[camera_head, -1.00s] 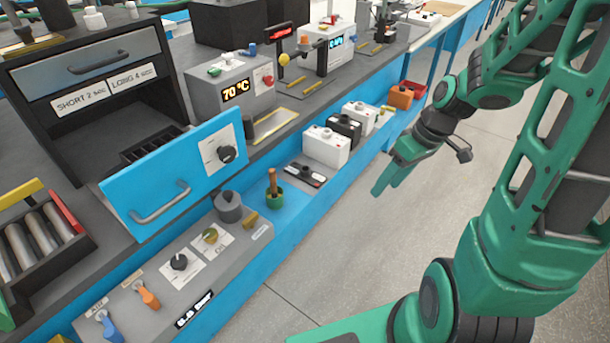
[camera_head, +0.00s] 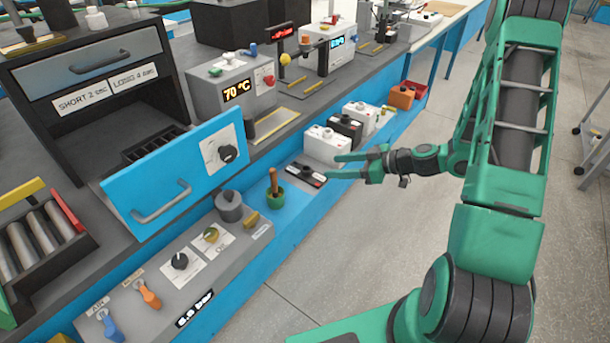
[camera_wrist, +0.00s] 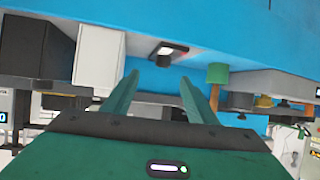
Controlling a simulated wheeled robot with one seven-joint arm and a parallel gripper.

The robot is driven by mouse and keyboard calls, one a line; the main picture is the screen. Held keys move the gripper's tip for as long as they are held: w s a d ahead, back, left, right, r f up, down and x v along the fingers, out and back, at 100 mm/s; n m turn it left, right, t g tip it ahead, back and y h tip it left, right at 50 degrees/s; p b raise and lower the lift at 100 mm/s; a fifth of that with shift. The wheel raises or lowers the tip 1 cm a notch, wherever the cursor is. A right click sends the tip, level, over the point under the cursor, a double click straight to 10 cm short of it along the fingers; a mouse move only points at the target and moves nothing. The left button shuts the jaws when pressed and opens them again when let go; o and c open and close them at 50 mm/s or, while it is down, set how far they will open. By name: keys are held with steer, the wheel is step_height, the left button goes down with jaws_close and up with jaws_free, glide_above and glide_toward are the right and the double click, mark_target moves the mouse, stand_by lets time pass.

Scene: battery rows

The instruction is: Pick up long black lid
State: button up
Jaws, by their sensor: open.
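The long black lid (camera_head: 306,174) lies flat on the low blue ledge, between the white battery box and the green pot. It has a light patch and a small red mark on top. In the wrist view the lid (camera_wrist: 170,48) shows as a dark bar beyond the fingertips. My green gripper (camera_head: 332,167) is open and empty, its two fingers pointing left toward the lid from its right side. In the wrist view the gripper (camera_wrist: 158,77) has a clear gap between its fingers. The fingers look apart from the lid.
A white battery box (camera_head: 325,146) and a black one (camera_head: 345,130) stand behind the lid. A green pot with a wooden handle (camera_head: 275,196) stands to its left. Open floor lies to the right.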

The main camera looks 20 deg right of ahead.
mark_target(311, 170)
steer(key=x, duration=0.4)
steer(key=shift+w+a+f, duration=0.1)
steer(key=shift+a+f, duration=0.05)
steer(key=shift+a, duration=0.1)
steer(key=shift+a+x, duration=0.25)
steer(key=shift+x, duration=2.5)
steer(key=shift+c, duration=0.6)
steer(key=c, duration=1)
